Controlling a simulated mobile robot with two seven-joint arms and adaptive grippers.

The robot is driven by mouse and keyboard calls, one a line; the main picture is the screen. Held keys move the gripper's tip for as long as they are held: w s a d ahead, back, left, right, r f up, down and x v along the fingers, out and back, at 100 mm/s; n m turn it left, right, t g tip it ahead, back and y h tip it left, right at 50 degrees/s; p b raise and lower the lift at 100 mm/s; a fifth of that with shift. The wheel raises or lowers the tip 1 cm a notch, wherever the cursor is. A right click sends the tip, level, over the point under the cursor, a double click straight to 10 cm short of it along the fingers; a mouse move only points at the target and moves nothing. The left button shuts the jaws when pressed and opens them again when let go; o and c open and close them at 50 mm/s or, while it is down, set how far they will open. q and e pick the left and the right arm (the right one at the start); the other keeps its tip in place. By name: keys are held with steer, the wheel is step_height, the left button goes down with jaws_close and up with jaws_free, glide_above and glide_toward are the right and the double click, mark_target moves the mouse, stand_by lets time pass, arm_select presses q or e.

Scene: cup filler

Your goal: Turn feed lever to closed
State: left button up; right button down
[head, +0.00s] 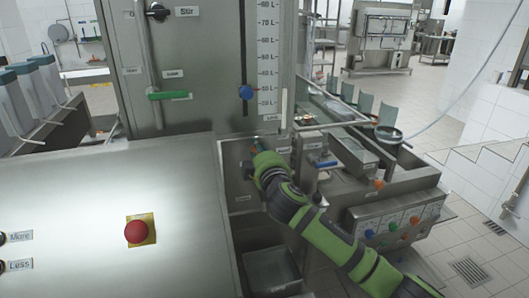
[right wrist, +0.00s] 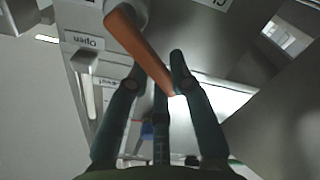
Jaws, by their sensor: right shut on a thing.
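An orange lever (right wrist: 138,42) runs from a grey round mount down between the fingers of my right gripper (right wrist: 160,65) in the right wrist view. The gripper is shut on this lever, near its lower end. A label reading "Open" (right wrist: 85,42) shows upside down beside it. In the head view my right gripper (head: 256,160) is at a steel panel below the tall tank, and it hides most of the lever. A small label (head: 241,198) sits on the panel below the gripper. My left gripper is not in view.
The tall steel tank (head: 208,60) carries a green-handled lever (head: 168,95) and a blue knob (head: 246,92) by a scale. A red button (head: 136,232) is on the sloped cover at left. A control box (head: 392,226) with coloured knobs stands right of my arm.

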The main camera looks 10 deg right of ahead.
steer(key=f+n, duration=0.1)
steer(key=n, duration=0.1)
steer(key=a+f+n, duration=0.1)
steer(key=n, duration=0.2)
steer(key=f+n+p, duration=0.1)
steer(key=n, duration=0.1)
steer(key=shift+a+f+n, duration=0.15)
steer(key=shift+a+n, duration=0.25)
steer(key=shift+f+n, duration=0.25)
steer(key=shift+n, duration=0.05)
steer(key=c, duration=1.1)
jaws_free()
steer(key=shift+o, duration=0.2)
steer(key=shift+s, duration=0.1)
steer(key=s, duration=1.2)
steer(key=shift+d, duration=0.2)
